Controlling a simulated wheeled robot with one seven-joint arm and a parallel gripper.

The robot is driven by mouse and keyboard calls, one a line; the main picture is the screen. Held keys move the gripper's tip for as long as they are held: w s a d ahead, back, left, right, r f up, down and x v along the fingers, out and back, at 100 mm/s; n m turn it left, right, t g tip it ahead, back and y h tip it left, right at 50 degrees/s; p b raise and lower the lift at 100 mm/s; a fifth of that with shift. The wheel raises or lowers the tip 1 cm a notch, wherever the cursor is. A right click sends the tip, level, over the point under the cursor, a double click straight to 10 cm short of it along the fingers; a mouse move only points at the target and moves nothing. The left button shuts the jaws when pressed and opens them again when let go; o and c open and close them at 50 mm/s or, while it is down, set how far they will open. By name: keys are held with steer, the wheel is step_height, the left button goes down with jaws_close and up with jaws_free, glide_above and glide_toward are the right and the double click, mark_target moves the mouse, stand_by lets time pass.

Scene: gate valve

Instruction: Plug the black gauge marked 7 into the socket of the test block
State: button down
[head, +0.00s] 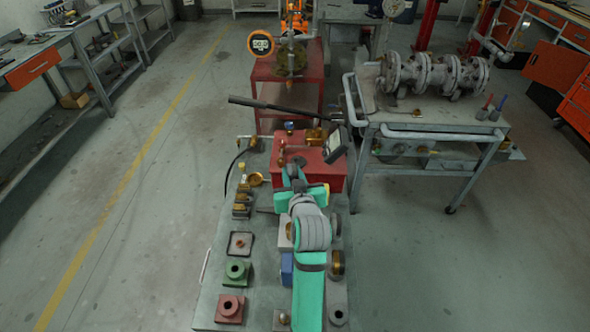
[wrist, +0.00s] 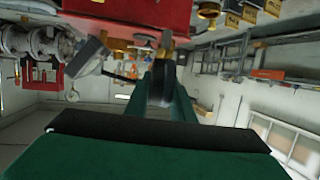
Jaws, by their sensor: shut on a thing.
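My gripper (head: 291,172) is at the near left edge of a red box-shaped unit (head: 334,177), which has a long black lever and brass fittings and may be the test block. In the wrist view my gripper (wrist: 160,88) is shut on a dark round thing (wrist: 160,80), seen edge-on, which appears to be the black gauge. Its face and the mark 7 are hidden. Brass fittings of the red unit show just beyond it in the wrist view (wrist: 147,42). I cannot tell which opening is the socket, or whether the gauge touches it.
A dark device with a pale face (head: 336,143) stands tilted at the red unit's right. The long lever (head: 275,108) reaches left above it. Brass parts (head: 241,205), a green block (head: 236,271) and a red block (head: 230,308) stand on the bench's left side. A trolley (head: 440,134) stands right.

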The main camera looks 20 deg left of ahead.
steer(key=shift+s+d, duration=0.3)
steer(key=shift+s, duration=0.2)
step_height(320, 180, down, 2)
steer(key=shift+w+d, duration=0.1)
steer(key=shift+f, duration=1.85)
steer(key=shift+f, duration=1.9)
steer(key=c, duration=1.4)
jaws_free()
steer(key=shift+c, duration=0.2)
steer(key=v, duration=1)
steer(key=shift+s, duration=0.35)
steer(key=shift+r, duration=0.1)
steer(key=shift+d, duration=0.1)
